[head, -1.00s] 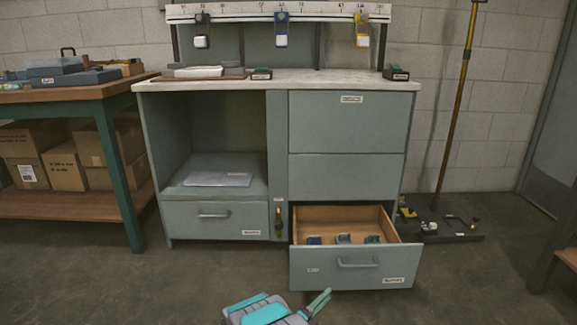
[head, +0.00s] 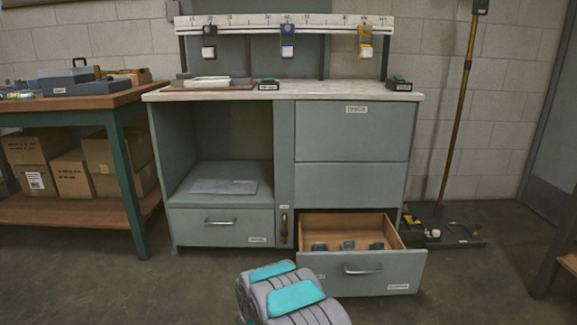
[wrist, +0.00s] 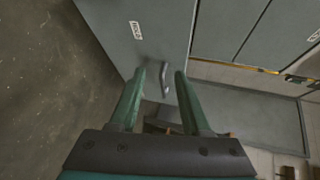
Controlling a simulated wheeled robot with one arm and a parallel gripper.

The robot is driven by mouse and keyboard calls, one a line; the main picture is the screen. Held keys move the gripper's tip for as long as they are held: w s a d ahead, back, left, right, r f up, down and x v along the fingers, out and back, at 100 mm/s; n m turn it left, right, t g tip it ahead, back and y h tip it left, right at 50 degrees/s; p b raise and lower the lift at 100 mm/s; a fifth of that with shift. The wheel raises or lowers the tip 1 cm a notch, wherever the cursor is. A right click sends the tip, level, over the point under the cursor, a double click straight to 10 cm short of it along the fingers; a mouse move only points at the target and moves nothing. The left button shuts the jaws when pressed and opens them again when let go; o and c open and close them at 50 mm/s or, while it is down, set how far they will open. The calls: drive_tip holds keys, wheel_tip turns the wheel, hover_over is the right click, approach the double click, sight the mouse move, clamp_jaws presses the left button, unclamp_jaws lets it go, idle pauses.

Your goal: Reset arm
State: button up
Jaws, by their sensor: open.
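My gripper (wrist: 160,73) is in the wrist view with its two green fingers spread apart and nothing between them. A grey panel (wrist: 110,20) with a white label and a metal handle (wrist: 165,80) lies beyond the fingertips; I cannot tell whether the handle is close to them. In the head view my arm, grey with teal parts, rises at the bottom centre, and its fingers are hidden. The lower right drawer (head: 335,275) of the grey cabinet stands open with several small parts inside.
The cabinet's pale top (head: 330,92) holds a tray and small dark blocks below a rail (head: 260,20) with hanging tags. A workbench (head: 90,100) with boxes below stands at left. A tall pole (head: 455,110) stands at right. Floor at the lower left is clear.

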drive_tip(key=s+a+r+n+g+y+p, duration=0.1)
drive_tip(key=a+r+n+y, duration=0.25)
drive_tip(key=r, duration=0.25)
drive_tip(key=s+a+r+n+g+y, duration=0.1)
drive_tip(key=a+r+n+y, duration=0.25)
drive_tip(key=r, duration=0.25)
drive_tip(key=s+r+n+g+y+p, duration=0.25)
drive_tip(key=s+r+n, duration=0.45)
drive_tip(key=s, duration=0.4)
drive_tip(key=s+d+r+n+g, duration=0.3)
drive_tip(key=s+d, duration=0.1)
drive_tip(key=s, duration=1)
drive_tip(key=s+d+r+n+g+h+p, duration=0.1)
drive_tip(key=s+d+r+n+g, duration=0.2)
drive_tip(key=s, duration=1.2)
drive_tip(key=s+d+r+n+g, duration=0.4)
drive_tip(key=s+d, duration=0.3)
drive_tip(key=s, duration=0.7)
drive_tip(key=shift+s+d+r+n+p, duration=0.25)
drive_tip(key=shift+r+n+p, duration=0.1)
drive_tip(key=shift+r+n, duration=0.1)
